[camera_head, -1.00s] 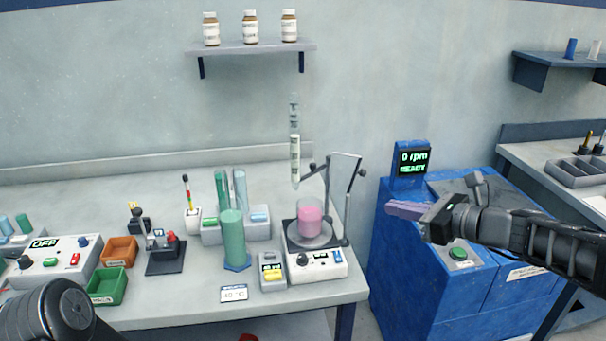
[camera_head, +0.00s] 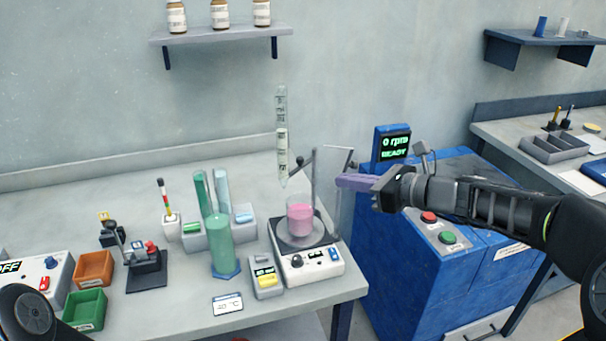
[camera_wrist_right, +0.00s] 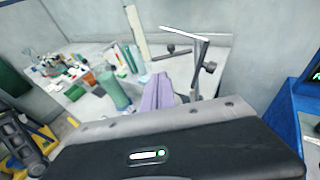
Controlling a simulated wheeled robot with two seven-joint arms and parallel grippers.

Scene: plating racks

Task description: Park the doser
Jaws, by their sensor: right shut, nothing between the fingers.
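The doser looks to be the clear graduated tube (camera_head: 282,135), upright with its tip above a beaker of pink liquid (camera_head: 300,217). A dark arm with a knob reaches beside it from a thin metal stand (camera_head: 315,178). The beaker sits on a white stirrer (camera_head: 312,268). The tube's lower part also shows in the right wrist view (camera_wrist_right: 137,32), with the stand's rod (camera_wrist_right: 204,55) to its right. My right gripper (camera_head: 342,181) has purple fingers, shut and empty, appearing just right of the stand; depth is unclear. The fingers also show in the wrist view (camera_wrist_right: 158,93). My left gripper is out of view.
A green cylinder (camera_head: 219,245) and a small yellow-marked box (camera_head: 266,282) stand left of the stirrer. A blue machine (camera_head: 400,245) showing "0 rpm READY" is below my right arm. A shelf with bottles (camera_head: 220,34) hangs above.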

